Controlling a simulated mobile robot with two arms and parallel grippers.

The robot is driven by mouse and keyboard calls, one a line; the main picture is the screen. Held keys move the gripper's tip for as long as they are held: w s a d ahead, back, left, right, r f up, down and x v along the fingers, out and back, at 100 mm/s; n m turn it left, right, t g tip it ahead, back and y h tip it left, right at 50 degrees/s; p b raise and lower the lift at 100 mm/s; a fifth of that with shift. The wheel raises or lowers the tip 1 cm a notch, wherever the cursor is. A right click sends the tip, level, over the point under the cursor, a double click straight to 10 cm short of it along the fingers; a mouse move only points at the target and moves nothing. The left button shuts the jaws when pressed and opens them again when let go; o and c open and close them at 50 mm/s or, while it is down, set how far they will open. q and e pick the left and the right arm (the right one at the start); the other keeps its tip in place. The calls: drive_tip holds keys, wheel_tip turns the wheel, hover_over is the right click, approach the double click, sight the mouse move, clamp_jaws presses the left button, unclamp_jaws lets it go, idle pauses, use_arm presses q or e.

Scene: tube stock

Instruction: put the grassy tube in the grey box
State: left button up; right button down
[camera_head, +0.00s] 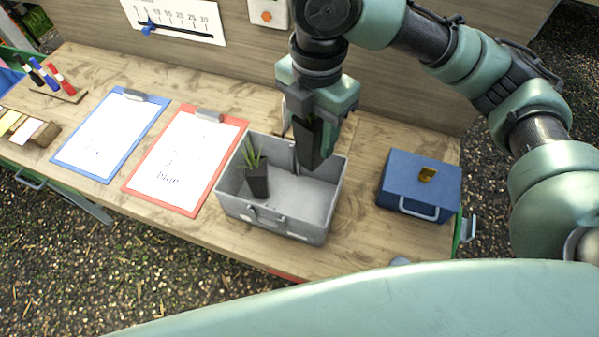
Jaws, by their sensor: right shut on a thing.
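The grey box (276,225) stands open on the bench. A dark tube pot with spiky green leaves (258,180) is inside it, toward its left side. My right gripper (317,115) is above the box's back right part, pointing down. It is shut on a dark tube pot (311,150), whose lower end hangs at or just inside the box opening. The gripper hides most of the top of this held tube, so I cannot tell its plant clearly. I cannot tell whether its bottom touches the box. My left gripper is not in view.
A closed blue box (419,183) with a yellow latch is to the right. A red clipboard (187,160) lies close to the grey box's left, with a blue clipboard (110,134) beyond. Markers (52,78) stand in a rack at far left. A wooden panel rises behind the bench.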

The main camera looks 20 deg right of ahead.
sight(315, 161)
drive_tip(key=shift+w+f, duration=0.25)
drive_tip(key=shift+w, duration=0.05)
drive_tip(key=shift+s+f, duration=0.25)
drive_tip(key=shift+f, duration=0.25)
drive_tip(key=f, duration=0.1)
drive_tip(key=s+f, duration=0.1)
drive_tip(key=f, duration=0.2)
drive_tip(key=shift+s, duration=0.35)
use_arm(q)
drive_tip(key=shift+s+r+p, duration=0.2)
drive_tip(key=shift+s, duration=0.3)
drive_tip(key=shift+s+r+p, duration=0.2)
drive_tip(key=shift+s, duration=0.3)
use_arm(e)
drive_tip(key=shift+w+f, duration=0.2)
drive_tip(key=shift+f, duration=3.3)
drive_tip(key=shift+w+f, duration=0.15)
drive_tip(key=shift+f, duration=3.3)
drive_tip(key=c, duration=1)
unclamp_jaws()
drive_tip(key=shift+f, duration=0.15)
